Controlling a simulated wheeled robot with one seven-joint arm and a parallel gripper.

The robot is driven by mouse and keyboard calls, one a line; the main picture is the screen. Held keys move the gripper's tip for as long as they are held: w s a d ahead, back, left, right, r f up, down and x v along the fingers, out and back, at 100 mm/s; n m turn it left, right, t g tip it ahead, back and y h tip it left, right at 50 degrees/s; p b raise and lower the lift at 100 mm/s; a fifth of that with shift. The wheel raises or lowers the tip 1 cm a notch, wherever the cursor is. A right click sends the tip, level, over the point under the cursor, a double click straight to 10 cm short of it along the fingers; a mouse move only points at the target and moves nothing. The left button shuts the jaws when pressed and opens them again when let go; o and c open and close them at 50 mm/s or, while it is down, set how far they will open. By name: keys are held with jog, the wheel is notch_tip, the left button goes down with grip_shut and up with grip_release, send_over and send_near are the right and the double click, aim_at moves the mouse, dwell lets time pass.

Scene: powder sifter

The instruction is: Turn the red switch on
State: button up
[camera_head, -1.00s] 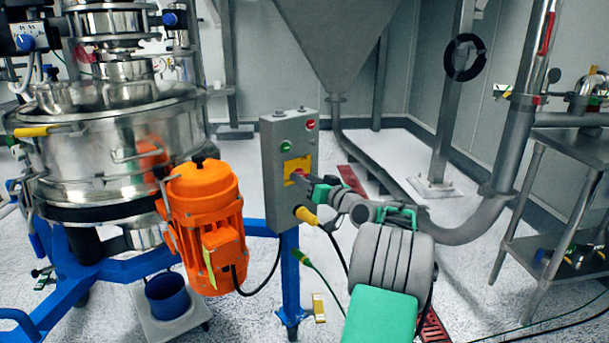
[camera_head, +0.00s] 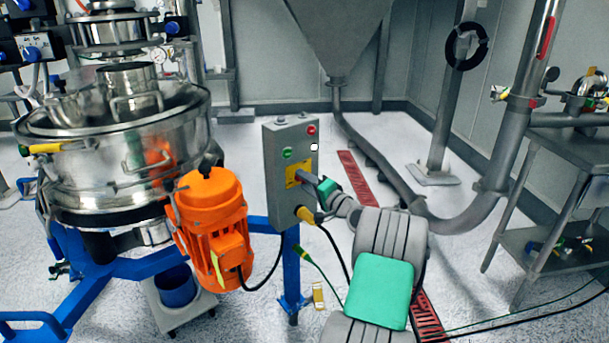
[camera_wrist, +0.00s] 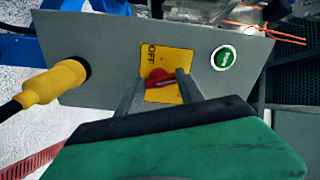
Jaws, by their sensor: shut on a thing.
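The red switch (camera_wrist: 159,77) is a small knob on a yellow plate (camera_wrist: 168,62) marked "OFF", on the grey control box (camera_head: 283,205). My gripper (camera_wrist: 160,84) is shut on the red switch, one finger on each side of it. In the head view my gripper (camera_head: 302,178) reaches the yellow plate from the right and hides the switch. The wrist view shows the knob at a slant between the fingertips. The rest of the plate's lettering is hidden.
A green button (camera_head: 287,153), a red button (camera_head: 311,130) and a white spot (camera_head: 314,147) are on the box. A yellow cable plug (camera_head: 305,214) sits below my gripper. An orange motor (camera_head: 208,220) stands to the left. A grey pipe (camera_head: 510,150) rises at right.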

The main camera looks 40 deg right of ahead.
jog(key=shift+r+m+p, duration=0.2)
jog(key=shift+m+p, duration=1.2)
jog(key=shift+m, duration=0.5)
jog(key=o, duration=1.4)
jog(key=shift+f, duration=0.1)
jog(key=s, duration=0.7)
jog(key=shift+s+a, duration=0.15)
jog(key=shift+s, duration=0.2)
